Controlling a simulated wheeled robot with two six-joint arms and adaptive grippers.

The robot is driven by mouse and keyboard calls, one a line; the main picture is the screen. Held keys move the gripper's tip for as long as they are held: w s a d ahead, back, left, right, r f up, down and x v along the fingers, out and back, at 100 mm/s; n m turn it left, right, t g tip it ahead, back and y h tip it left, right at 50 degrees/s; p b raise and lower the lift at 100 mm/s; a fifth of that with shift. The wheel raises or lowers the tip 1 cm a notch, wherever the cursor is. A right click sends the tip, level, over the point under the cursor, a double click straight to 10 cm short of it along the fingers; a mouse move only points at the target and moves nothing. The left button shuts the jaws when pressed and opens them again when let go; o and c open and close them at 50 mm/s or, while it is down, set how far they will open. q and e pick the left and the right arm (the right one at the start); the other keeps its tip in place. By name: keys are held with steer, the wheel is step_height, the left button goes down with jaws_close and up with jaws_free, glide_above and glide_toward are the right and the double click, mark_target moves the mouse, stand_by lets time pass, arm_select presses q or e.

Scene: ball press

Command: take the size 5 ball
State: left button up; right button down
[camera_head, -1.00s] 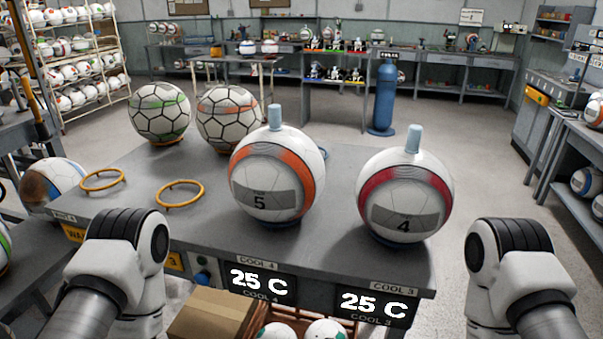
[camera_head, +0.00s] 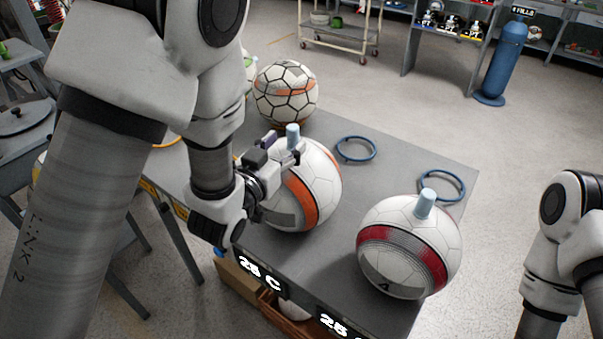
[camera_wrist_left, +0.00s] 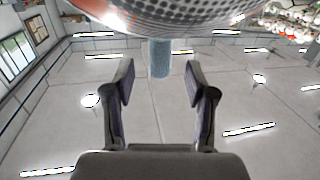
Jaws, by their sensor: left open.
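The size 5 ball (camera_head: 327,180), white with an orange band, sits on the grey bench with a pale blue plug (camera_head: 293,131) on top. Its grey label is partly covered by my left wrist, and its number cannot be read now. My left gripper (camera_head: 288,146) is open at the ball's top, with its fingers around or close beside the plug. In the left wrist view the plug (camera_wrist_left: 160,58) stands between and just beyond the open fingers (camera_wrist_left: 159,76), apart from both, and the ball (camera_wrist_left: 200,12) fills the top edge. My right gripper is out of view.
A red-banded ball marked 4 (camera_head: 400,240), also plugged, stands to the right on the bench (camera_head: 345,250). A black-lined ball (camera_head: 286,92) stands behind. Two empty blue rings (camera_head: 356,149) (camera_head: 442,187) lie at the back right. A blue cylinder (camera_head: 502,60) stands on the floor beyond.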

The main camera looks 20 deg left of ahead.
mark_target(290, 132)
arm_select(q)
steer(key=w+p, duration=0.1)
steer(key=r+p, duration=0.1)
steer(key=w+p, duration=0.1)
steer(key=shift+w+d+r, duration=0.25)
steer(key=shift+w+r, duration=0.05)
steer(key=shift+w+f+p, duration=0.1)
steer(key=shift+w+p, duration=0.25)
steer(key=shift+w+d+f, duration=0.1)
steer(key=shift+w+f, duration=0.3)
steer(key=shift+w, duration=0.2)
steer(key=shift+c, duration=0.7)
steer(key=shift+s+r, duration=0.1)
steer(key=shift+s, duration=0.1)
jaws_close()
steer(key=shift+w, duration=0.1)
steer(key=shift+r, duration=0.1)
